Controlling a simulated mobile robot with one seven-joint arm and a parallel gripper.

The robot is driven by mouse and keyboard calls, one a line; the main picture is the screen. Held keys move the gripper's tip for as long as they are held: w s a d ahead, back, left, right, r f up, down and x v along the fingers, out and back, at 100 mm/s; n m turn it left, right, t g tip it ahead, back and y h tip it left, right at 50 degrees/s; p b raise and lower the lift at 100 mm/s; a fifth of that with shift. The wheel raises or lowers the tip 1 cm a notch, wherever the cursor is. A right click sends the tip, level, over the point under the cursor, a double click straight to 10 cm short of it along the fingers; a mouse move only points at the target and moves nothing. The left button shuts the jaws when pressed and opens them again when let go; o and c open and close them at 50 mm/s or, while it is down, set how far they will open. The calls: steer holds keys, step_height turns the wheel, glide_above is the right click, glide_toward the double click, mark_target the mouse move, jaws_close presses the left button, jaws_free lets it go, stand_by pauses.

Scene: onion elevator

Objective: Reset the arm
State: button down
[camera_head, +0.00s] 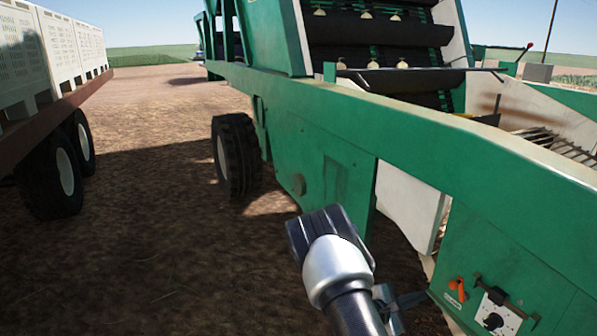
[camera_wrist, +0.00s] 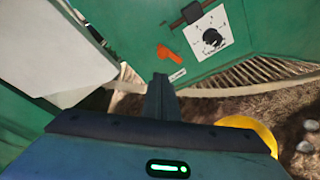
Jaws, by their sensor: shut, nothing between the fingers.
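My gripper (camera_wrist: 160,82) shows in the wrist view with its fingers together and nothing between them. It points toward the green machine side with an orange switch (camera_wrist: 175,56) and a black dial on a white plate (camera_wrist: 222,28). The fingertips appear just below the switch in that view; I cannot tell the exact gap. In the head view my arm rises from the bottom middle, and the gripper (camera_head: 416,299) is partly hidden beyond it, left of the same orange switch (camera_head: 457,289) and dial plate (camera_head: 510,318).
The green harvester machine (camera_head: 400,125) fills the right side, with a black wheel (camera_head: 236,155) and onions on its conveyor (camera_head: 375,28). A trailer with white crates (camera_head: 62,55) stands at left. Bare soil (camera_head: 150,230) between them is open. A white panel (camera_wrist: 75,50) hangs left of the gripper.

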steer(key=s+a+r+m+g+y, duration=0.1)
steer(key=s+r+m+g+y, duration=0.15)
steer(key=s+r+m, duration=0.5)
steer(key=s+a+r+m+g+y, duration=0.15)
steer(key=s+r+g, duration=0.25)
steer(key=r, duration=0.6)
steer(key=s+a+r+m+t+y, duration=0.3)
steer(key=s+a+r+y, duration=0.3)
steer(key=s+a, duration=0.4)
steer(key=s+a+r+m+t+y, duration=0.2)
steer(key=s+a+r+t+y, duration=0.15)
steer(key=s+a+r, duration=0.6)
step_height(320, 180, up, 20)
steer(key=w+a+g+p, duration=0.1)
steer(key=a+p, duration=0.1)
steer(key=p, duration=2)
steer(key=shift+w+r+y, duration=0.25)
steer(key=shift+w+y, duration=0.05)
steer(key=shift+y, duration=0.05)
